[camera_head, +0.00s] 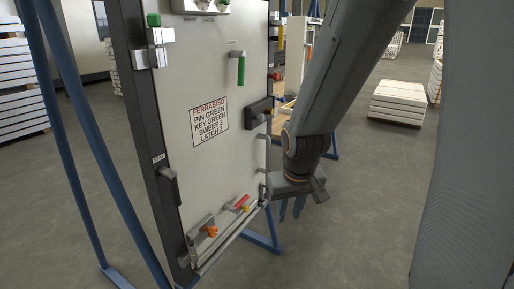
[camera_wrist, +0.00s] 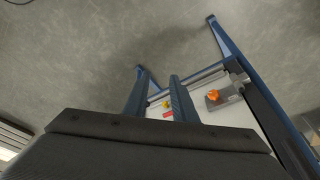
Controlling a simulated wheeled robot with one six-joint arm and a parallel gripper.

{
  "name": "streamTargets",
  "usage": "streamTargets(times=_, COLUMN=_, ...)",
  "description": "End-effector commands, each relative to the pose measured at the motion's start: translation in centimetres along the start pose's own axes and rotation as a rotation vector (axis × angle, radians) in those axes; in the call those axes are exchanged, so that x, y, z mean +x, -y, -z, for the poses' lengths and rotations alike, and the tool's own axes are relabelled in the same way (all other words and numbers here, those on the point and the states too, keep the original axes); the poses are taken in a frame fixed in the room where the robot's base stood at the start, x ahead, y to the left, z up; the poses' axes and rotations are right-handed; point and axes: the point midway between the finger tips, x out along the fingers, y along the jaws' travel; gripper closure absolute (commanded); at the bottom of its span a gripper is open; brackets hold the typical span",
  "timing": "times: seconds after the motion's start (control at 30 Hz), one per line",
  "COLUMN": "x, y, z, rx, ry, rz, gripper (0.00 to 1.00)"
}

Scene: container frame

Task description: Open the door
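The door is a pale grey panel (camera_head: 215,165) in a dark frame, and it looks shut. Its label (camera_head: 209,120) reads FERRABISO, PIN GREEN, KEY GREEN, SWEEP 3, LATCH 2. A green-topped pin (camera_head: 154,20) sits at upper left and a green handle (camera_head: 241,69) hangs at upper right. A dark latch block (camera_head: 259,112) is on the right edge; a dark lever (camera_head: 168,184) is on the left. Low down are an orange knob (camera_head: 212,231) and a red handle (camera_head: 242,201). My gripper (camera_head: 291,208) is open and empty beside the lower right edge, fingers apart in the wrist view (camera_wrist: 155,98).
Blue stand legs (camera_head: 72,150) flank the panel at left, and another blue foot (camera_head: 262,242) is at lower right. A metal bar (camera_head: 235,236) runs along the panel's bottom. White stacked pallets (camera_head: 398,102) stand far right. The floor right of my gripper is clear.

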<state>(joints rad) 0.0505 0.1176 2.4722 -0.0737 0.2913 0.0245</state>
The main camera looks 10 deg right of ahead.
Motion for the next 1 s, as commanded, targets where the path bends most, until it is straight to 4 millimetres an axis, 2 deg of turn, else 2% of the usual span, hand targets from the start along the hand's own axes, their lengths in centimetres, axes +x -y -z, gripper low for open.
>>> streamTargets(times=0.03, x=2.4, y=-0.9, z=3.1, rx=0.002, ry=-0.077, rz=-0.008, gripper=0.75)
streamTargets(times=0.2, x=7.0, y=-3.5, z=14.0, rx=-0.015, ry=-0.388, rz=-0.014, gripper=0.75)
streamTargets(times=0.4, x=10.3, y=-6.0, z=24.4, rx=-0.045, ry=-0.751, rz=0.021, gripper=0.75)
streamTargets(times=0.5, x=11.2, y=-6.8, z=28.3, rx=-0.062, ry=-0.925, rz=0.057, gripper=0.75)
streamTargets(times=0.6, x=11.6, y=-7.4, z=30.8, rx=-0.078, ry=-1.077, rz=0.099, gripper=0.75)
streamTargets(times=0.7, x=11.7, y=-7.8, z=32.2, rx=-0.089, ry=-1.193, rz=0.138, gripper=0.75)
streamTargets(times=0.83, x=11.4, y=-8.0, z=33.0, rx=-0.099, ry=-1.284, rz=0.171, gripper=0.75)
streamTargets(times=1.0, x=11.3, y=-7.9, z=33.9, rx=-0.103, ry=-1.313, rz=0.183, gripper=0.75)
